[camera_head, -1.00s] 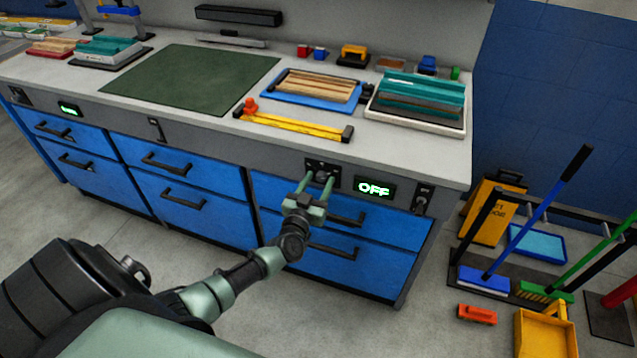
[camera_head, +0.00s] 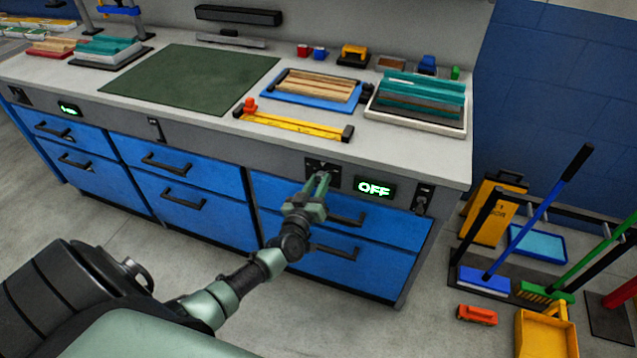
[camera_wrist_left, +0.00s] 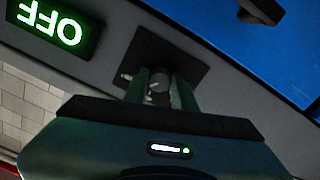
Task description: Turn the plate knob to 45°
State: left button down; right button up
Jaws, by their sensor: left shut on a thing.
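The plate knob's black panel (camera_head: 323,169) is on the front of the counter, left of a display (camera_head: 374,188) that reads OFF in green. My left gripper (camera_head: 319,184) reaches the panel from below, its fingers close together. In the left wrist view the grey knob (camera_wrist_left: 159,80) sits between the two green fingers of my left gripper (camera_wrist_left: 160,88), against its square black plate (camera_wrist_left: 187,66). The gripper is shut on the knob. The display (camera_wrist_left: 55,24) appears upside down there, and the knob's lower part is partly hidden. My right gripper is not in view.
Blue drawers with black handles (camera_head: 345,219) lie just below the panel. A small black switch plate (camera_head: 422,199) is right of the display. A yellow bar tool (camera_head: 294,123) lies on the counter above.

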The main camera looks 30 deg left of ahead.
pick_arm(q)
jog(key=n, duration=0.3)
jog(key=shift+f+n+b, duration=0.1)
jog(key=shift+n+b, duration=0.8)
jog(key=shift+n, duration=1.5)
jog(key=c, duration=1.1)
grip_release()
jog(key=shift+c, duration=0.2)
jog(key=v, duration=0.7)
jog(key=shift+s, duration=0.4)
jog(key=shift+d, duration=0.1)
